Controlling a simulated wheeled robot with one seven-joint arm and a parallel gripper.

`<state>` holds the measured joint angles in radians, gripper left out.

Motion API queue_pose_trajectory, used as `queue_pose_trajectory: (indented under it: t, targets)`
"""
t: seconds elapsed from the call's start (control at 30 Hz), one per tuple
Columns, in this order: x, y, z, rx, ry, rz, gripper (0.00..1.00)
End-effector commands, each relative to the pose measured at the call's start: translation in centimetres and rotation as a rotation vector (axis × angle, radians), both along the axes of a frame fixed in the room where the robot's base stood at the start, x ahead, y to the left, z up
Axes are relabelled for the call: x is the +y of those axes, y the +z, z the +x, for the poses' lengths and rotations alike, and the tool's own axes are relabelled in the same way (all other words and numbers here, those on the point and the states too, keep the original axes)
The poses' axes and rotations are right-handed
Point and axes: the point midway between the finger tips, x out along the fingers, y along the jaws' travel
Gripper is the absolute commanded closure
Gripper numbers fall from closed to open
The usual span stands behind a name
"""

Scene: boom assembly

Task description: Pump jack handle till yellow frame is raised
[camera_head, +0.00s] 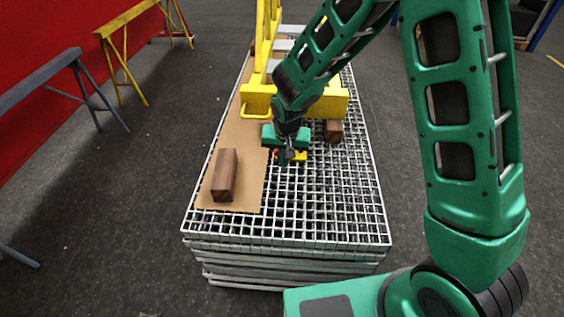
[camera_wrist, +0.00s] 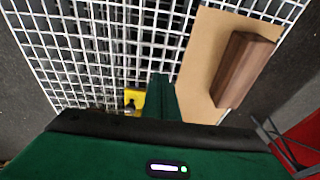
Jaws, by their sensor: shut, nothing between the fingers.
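The yellow frame (camera_head: 258,101) stands at the far half of the grating, its crossbar low over the grating. The jack (camera_head: 300,156) shows as a small yellow and red piece on the grating in front of the frame, mostly hidden by my gripper. In the wrist view, part of the yellow jack (camera_wrist: 135,97) shows just left of my fingers, with a small dark part on it. My gripper (camera_head: 289,154) is shut and empty, pointing down right at the jack; its fingers (camera_wrist: 161,80) also show in the wrist view. I cannot make out the jack handle or whether the fingers touch it.
A brown wooden block (camera_head: 225,174) lies on a cardboard sheet (camera_head: 243,140) at the left of the grating (camera_head: 330,215). Another wooden block (camera_head: 333,131) sits beneath the crossbar's right end. Yellow and grey trestles stand at the left. The grating's near right is clear.

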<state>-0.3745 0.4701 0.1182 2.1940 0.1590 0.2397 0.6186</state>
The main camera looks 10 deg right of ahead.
Motion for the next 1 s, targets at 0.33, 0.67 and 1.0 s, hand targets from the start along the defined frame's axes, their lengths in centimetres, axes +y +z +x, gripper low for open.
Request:
queue_pose_trajectory:
  t: [0.33, 0.67, 1.0]
  targets:
    - [0.4, 3.6, -3.1, -0.001, 0.001, 0.001, 1.0]
    - [0.5, 4.2, -3.7, -0.001, 0.0, 0.0, 1.0]
    - [0.5, 4.2, -3.6, -0.001, 0.0, 0.001, 1.0]
